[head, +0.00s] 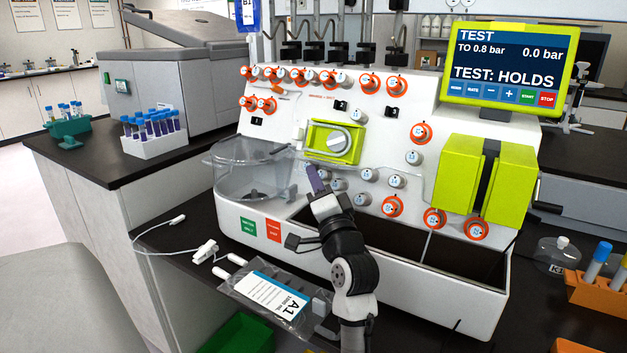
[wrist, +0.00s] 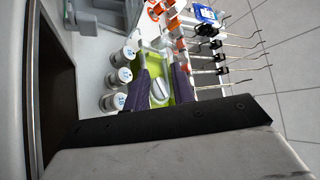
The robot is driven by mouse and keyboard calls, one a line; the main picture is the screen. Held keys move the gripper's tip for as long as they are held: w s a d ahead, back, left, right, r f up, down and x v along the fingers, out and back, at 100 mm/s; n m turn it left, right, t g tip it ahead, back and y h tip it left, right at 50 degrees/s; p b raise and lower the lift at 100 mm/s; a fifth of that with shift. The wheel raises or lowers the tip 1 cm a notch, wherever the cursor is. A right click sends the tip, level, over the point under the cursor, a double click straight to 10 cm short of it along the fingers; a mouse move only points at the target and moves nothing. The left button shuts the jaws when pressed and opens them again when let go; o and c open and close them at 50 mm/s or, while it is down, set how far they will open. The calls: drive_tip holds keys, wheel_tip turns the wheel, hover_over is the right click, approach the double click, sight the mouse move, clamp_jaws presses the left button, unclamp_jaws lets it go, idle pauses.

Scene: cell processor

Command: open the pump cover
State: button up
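The lime-green pump unit (head: 334,142) with a round white dial sits in the middle of the machine's white front panel. A clear, faint-edged panel (head: 408,178) shows just below and right of it; I cannot tell for sure whether this is the pump cover or how it is hinged. My gripper (head: 317,180) is in front of the panel, just below the pump unit. In the wrist view, the two purple fingers of my gripper (wrist: 161,86) are apart, with the pump unit (wrist: 160,68) beyond them. Nothing shows held between them.
A clear round bowl (head: 252,168) is at the machine's left. Orange-ringed and white knobs (head: 392,206) surround the pump area. Two lime-green blocks (head: 467,178) and a screen (head: 506,68) reading "TEST: HOLDS" are at right. A fluid bag (head: 270,293) lies in front.

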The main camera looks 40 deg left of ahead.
drive_tip(key=shift+r, duration=0.1)
drive_tip(key=shift+s, duration=0.2)
drive_tip(key=b+v, duration=0.2)
drive_tip(key=v, duration=1.1)
drive_tip(key=shift+d+b, duration=0.3)
